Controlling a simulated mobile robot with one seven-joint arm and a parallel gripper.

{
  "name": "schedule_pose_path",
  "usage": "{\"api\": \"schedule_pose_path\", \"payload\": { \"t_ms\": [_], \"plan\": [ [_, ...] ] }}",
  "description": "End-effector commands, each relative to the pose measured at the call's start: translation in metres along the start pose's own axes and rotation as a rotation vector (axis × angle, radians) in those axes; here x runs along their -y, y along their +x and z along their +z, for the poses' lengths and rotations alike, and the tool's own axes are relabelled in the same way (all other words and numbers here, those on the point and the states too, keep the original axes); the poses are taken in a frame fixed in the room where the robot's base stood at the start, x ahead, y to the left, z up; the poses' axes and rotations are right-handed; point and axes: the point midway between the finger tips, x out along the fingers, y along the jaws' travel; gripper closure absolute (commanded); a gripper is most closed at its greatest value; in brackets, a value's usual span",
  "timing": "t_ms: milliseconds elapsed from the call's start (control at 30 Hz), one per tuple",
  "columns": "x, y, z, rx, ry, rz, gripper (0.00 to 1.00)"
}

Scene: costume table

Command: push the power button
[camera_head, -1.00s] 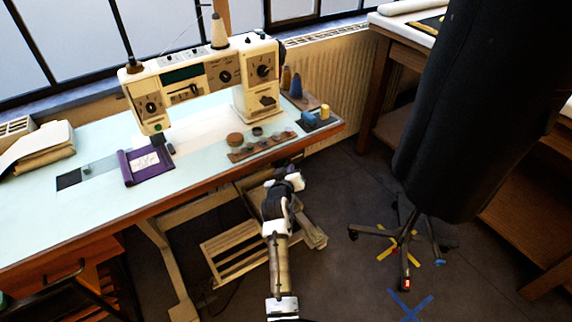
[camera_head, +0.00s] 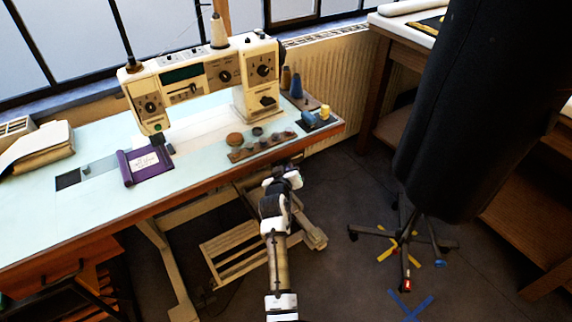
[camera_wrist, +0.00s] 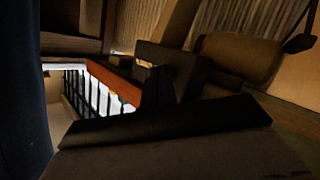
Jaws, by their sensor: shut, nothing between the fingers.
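The cream sewing machine (camera_head: 205,72) stands on the pale-topped table (camera_head: 95,212). Its front carries dark dials and a dark control (camera_head: 268,101) low on the right column. I cannot tell which control is the power button. The wrist view is dim and does not clearly show the machine or a button.
A button board (camera_head: 262,148), thread spools (camera_head: 296,86) and a purple cloth (camera_head: 146,167) lie on the table. A large black chair (camera_head: 470,110) stands on the right.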

Motion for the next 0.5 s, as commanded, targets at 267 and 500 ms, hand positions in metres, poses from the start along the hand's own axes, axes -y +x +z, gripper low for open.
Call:
{"api": "schedule_pose_path", "payload": {
  "t_ms": [267, 500],
  "plan": [
    [-0.001, -0.002, 0.001, 0.000, 0.000, 0.000, 1.00],
    [-0.009, -0.011, 0.007, 0.001, 0.000, 0.001, 1.00]
  ]
}}
